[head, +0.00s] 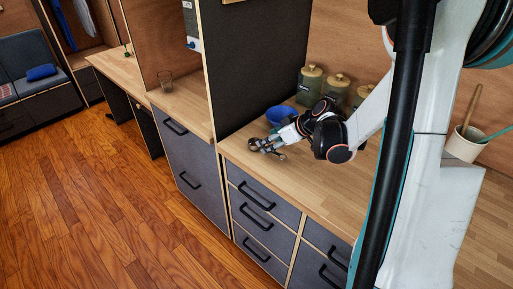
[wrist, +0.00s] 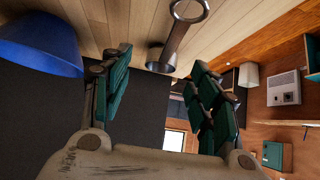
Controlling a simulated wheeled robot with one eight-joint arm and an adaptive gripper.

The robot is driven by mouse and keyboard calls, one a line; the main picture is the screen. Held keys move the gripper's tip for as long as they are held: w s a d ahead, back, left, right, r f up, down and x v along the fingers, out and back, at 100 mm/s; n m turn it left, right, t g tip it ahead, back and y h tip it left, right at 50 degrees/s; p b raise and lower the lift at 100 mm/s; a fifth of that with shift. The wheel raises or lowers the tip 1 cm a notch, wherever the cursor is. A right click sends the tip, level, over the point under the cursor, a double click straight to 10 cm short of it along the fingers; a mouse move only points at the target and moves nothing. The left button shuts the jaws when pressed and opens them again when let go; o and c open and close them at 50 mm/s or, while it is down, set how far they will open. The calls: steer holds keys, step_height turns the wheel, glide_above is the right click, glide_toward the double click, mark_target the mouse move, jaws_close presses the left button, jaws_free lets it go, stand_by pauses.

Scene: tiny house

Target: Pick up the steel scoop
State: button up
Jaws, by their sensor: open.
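The steel scoop (wrist: 176,42) is at the top middle of the wrist view, a grey metal handle with a ring at its upper end and a rounded part at its lower end. It lies against the light wooden counter (head: 310,188). My gripper (wrist: 160,64) is open, with green-padded fingers apart on either side of the picture. The scoop's lower end shows in the gap beyond the fingertips; I see no contact. In the head view my gripper (head: 266,146) is low over the counter near its front edge. The scoop is hard to make out there.
A blue bowl (head: 281,114) stands just behind my gripper and also shows in the wrist view (wrist: 40,44). Several lidded canisters (head: 309,84) stand at the back. A dark partition (head: 251,65) rises on the left. The counter's front is clear.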

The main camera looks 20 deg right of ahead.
steer(key=b+x, duration=0.1)
steer(key=x, duration=0.1)
steer(key=b+x, duration=0.1)
steer(key=x, duration=0.2)
steer(key=shift+a, duration=0.25)
steer(key=shift+r, duration=0.1)
steer(key=c, duration=1)
steer(key=shift+r, duration=0.1)
step_height(320, 180, up, 20)
steer(key=p, duration=0.7)
